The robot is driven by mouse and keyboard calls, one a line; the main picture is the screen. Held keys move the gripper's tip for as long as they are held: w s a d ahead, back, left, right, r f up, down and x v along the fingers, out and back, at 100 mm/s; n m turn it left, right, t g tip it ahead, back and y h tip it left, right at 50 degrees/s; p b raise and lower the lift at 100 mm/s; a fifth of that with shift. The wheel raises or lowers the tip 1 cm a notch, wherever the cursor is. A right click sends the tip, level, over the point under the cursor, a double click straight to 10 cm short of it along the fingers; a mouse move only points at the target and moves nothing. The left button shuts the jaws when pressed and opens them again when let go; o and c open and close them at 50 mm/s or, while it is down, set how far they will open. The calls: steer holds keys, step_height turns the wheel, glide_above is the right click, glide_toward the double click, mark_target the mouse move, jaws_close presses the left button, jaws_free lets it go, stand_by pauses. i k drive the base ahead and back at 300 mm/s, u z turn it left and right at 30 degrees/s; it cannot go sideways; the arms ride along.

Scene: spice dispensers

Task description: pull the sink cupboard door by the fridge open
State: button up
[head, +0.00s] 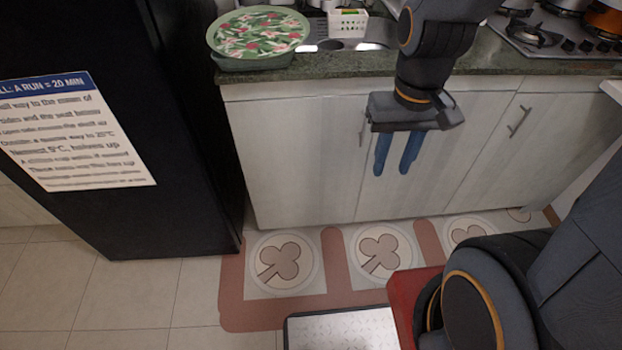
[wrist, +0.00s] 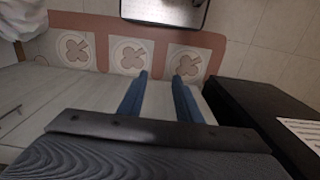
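The sink cupboard door by the fridge (head: 295,155) is a pale, greyish-white panel under the counter. It looks shut, in line with its neighbours. Its slim upright metal handle (head: 362,131) is near its upper right edge; the gripper body partly covers the handle's top. My gripper (head: 394,170) points down in front of the cupboards, just right of that handle. Its two blue fingers are apart with nothing between them. The wrist view also shows the open fingers (wrist: 160,80) with pale cupboard front behind them; I cannot make out this door's handle there.
The black fridge (head: 110,110) stands left of the cupboard. Another cupboard door (head: 555,150) with a slanted-looking handle is at the right. The counter holds a floral tray (head: 258,32), a sink and a hob. A patterned mat (head: 335,235) and a low metal-topped thing (head: 340,330) are on the floor.

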mark_target(302, 159)
steer(key=k, duration=1.15)
steer(key=z, duration=0.4)
steer(key=i, duration=0.55)
steer(key=z, duration=0.15)
